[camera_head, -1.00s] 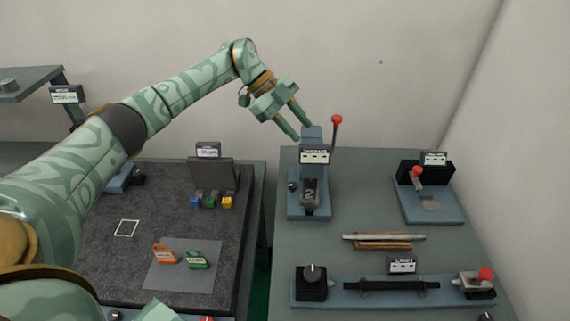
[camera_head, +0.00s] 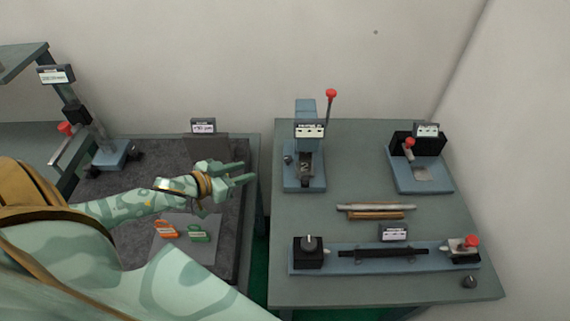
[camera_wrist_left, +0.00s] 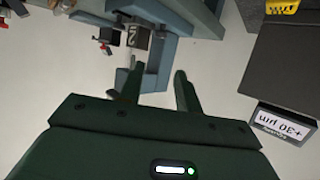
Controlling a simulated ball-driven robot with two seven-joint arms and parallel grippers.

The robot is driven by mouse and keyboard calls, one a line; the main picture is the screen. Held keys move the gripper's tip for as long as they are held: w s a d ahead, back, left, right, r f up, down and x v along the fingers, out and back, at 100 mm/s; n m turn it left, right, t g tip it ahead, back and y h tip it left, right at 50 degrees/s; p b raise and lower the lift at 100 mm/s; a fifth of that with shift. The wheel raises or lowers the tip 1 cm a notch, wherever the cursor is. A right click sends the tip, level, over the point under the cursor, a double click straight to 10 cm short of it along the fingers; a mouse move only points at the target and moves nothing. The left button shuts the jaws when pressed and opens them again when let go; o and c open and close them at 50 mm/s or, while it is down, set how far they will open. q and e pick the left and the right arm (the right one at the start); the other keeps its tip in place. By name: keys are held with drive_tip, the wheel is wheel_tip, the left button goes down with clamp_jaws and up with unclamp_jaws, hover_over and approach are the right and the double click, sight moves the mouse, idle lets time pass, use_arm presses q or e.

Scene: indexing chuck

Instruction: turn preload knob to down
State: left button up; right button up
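A black round knob (camera_head: 309,243) with a pale pointer line sits on a black box at the left end of the long blue-grey base (camera_head: 340,268) on the right-hand table. The pointer looks roughly upright, toward the back. I cannot read a label naming it as the preload knob. My left gripper (camera_head: 246,173) is up and left of this knob, over the right side of the left-hand bench, well apart from it. In the left wrist view its fingers (camera_wrist_left: 158,84) are spread with nothing between them. My right gripper is not in view.
A press (camera_head: 305,145) with a red-ball lever stands behind the knob. Rods (camera_head: 374,209) lie between. A red-handled slide (camera_head: 465,245) ends the long base; another red-handled fixture (camera_head: 420,165) stands back right. A gap separates table and dark bench mat (camera_head: 110,190).

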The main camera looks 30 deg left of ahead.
sight(286, 159)
use_arm(q)
drive_tip(key=b+x, duration=0.3)
drive_tip(key=x, duration=1.3)
drive_tip(key=shift+f, duration=0.2)
drive_tip(key=c, duration=0.7)
